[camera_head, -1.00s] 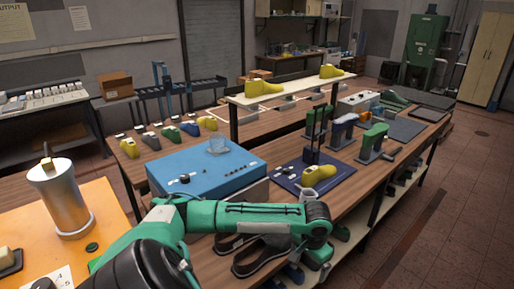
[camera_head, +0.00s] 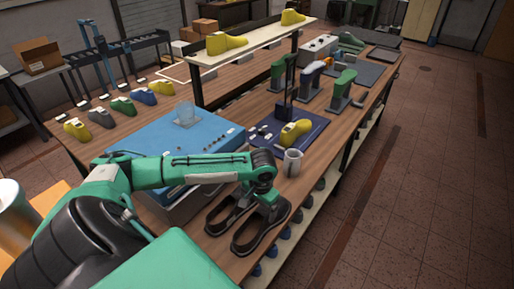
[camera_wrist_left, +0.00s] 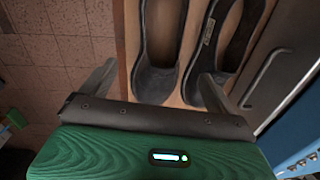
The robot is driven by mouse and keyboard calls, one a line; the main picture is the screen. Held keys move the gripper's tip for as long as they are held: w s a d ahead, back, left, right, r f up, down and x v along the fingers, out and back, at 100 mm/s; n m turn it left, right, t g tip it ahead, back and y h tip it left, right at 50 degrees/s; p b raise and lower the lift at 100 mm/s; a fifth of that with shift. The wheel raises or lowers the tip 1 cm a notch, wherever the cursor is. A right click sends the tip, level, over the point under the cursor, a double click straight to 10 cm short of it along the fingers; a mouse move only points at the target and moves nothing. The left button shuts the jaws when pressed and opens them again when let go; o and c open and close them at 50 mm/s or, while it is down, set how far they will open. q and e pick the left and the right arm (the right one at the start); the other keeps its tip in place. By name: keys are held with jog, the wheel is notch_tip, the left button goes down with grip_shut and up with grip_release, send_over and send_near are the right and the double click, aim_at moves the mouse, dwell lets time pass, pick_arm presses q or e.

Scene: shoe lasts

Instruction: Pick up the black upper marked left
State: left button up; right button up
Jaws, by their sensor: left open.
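Two open black uppers lie side by side near the front edge of the wooden table, one on the left (camera_head: 226,212) and one on the right (camera_head: 249,240). In the left wrist view, one upper (camera_wrist_left: 157,88) lies between my fingers, and the other upper (camera_wrist_left: 192,92) lies to its right, partly behind the right finger. The second one carries a small label inside, too small to read. My left gripper (camera_wrist_left: 158,72) is open and empty, pointing down above the uppers; it also shows in the head view (camera_head: 266,192). My right gripper is out of view.
A white mug (camera_head: 292,163) stands close to the gripper. A blue machine box (camera_head: 175,135) is left of the uppers. A dark blue board (camera_head: 306,125) with a yellow last (camera_head: 295,132) lies behind the mug. The floor to the right is clear.

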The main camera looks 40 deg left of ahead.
pick_arm(q)
jog(key=f, duration=0.2)
jog(key=f+p, duration=0.1)
jog(key=f, duration=0.1)
jog(key=a+f+p, duration=0.1)
jog(key=shift+s+f, duration=0.15)
jog(key=shift+f, duration=0.25)
notch_tip(320, 180, down, 3)
jog(key=shift+f+p, duration=0.2)
jog(key=shift+p, duration=0.55)
jog(key=shift+a+f, duration=0.1)
jog(key=shift+f, duration=0.3)
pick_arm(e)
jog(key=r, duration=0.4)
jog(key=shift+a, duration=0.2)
pick_arm(q)
jog(key=shift+c, duration=0.2)
jog(key=c, duration=1.1)
